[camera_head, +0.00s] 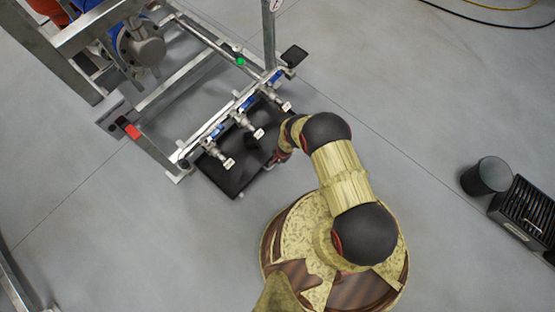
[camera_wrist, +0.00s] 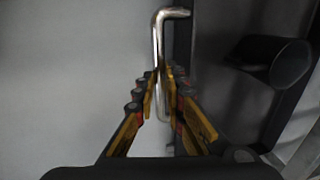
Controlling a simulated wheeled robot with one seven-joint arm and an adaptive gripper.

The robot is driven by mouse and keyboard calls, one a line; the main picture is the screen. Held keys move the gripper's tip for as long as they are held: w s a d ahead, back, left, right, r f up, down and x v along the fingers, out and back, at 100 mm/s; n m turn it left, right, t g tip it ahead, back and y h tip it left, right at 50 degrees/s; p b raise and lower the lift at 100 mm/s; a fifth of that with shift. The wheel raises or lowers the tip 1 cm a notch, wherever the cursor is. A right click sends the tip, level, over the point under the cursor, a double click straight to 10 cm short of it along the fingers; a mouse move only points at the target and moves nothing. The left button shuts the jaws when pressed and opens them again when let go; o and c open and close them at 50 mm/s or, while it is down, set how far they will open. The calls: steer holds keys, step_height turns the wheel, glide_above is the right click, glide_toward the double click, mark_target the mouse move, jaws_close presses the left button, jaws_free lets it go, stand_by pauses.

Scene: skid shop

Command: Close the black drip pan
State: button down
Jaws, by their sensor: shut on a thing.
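The black drip pan (camera_head: 228,178) lies low under the metal skid frame in the head view and sticks out in front of the row of valves. My gripper (camera_head: 276,160) is at the pan's front right edge, partly hidden by my own arm. In the wrist view, my gripper (camera_wrist: 165,82) is shut on a silver bent bar handle (camera_wrist: 158,38), with the handle between its fingers. The dark surface to the right of the handle looks like the pan (camera_wrist: 222,100).
Several valves (camera_head: 258,133) with blue parts hang over the pan. A gauge post (camera_head: 269,35) and a small black plate (camera_head: 294,56) stand at the frame's right corner. A black cylinder (camera_head: 486,176) and a black slatted box (camera_head: 527,212) are far right. The floor between is clear.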

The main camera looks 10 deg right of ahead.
steer(key=shift+w+a+r, duration=0.1)
steer(key=shift+w+a, duration=0.05)
steer(key=shift+w, duration=0.25)
steer(key=c, duration=1.8)
jaws_free()
steer(key=shift+c, duration=0.2)
steer(key=shift+s, duration=0.1)
steer(key=shift+s, duration=0.1)
step_height(320, 180, up, 12)
steer(key=s+d, duration=0.1)
steer(key=shift+s+d+f, duration=0.2)
steer(key=shift+s, duration=0.15)
